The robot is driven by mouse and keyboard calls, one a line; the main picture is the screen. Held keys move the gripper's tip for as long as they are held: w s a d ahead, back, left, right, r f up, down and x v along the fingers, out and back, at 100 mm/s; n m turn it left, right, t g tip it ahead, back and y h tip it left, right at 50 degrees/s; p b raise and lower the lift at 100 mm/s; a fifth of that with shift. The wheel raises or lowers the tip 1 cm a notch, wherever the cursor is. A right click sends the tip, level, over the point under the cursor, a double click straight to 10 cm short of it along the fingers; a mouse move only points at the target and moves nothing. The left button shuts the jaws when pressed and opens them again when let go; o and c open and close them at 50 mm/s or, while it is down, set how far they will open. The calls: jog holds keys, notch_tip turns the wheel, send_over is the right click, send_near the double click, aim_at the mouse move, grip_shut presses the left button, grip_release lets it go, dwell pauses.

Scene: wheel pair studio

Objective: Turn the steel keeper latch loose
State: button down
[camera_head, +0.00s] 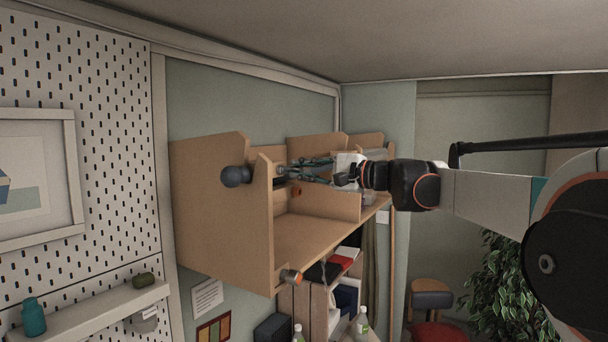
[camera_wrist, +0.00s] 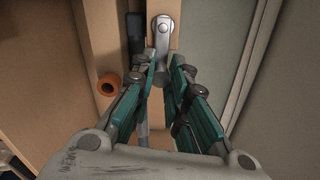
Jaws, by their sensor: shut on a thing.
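The steel keeper latch (camera_wrist: 162,34) is a narrow grey metal bar with a round pivot at its upper end, fixed on a wooden upright. In the wrist view it stands nearly upright in the picture, and its lower end runs in between my fingertips. My gripper (camera_wrist: 163,64) is shut on it, one teal finger on each side. In the head view my gripper (camera_head: 285,171) reaches in from the right to the wooden shelf unit (camera_head: 218,225); the latch is too small and covered to make out there.
An orange ring (camera_wrist: 108,84) sits on the wood left of my fingers. A dark strip (camera_wrist: 135,33) stands beside the latch. In the head view a dark round knob (camera_head: 236,176) sticks out at the unit's upright. Bottles (camera_head: 361,322) and a plant (camera_head: 497,275) are below.

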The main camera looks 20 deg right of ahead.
jog(key=shift+r+n, duration=0.1)
jog(key=shift+n, duration=0.2)
jog(key=c, duration=1.5)
grip_release()
jog(key=v, duration=1.2)
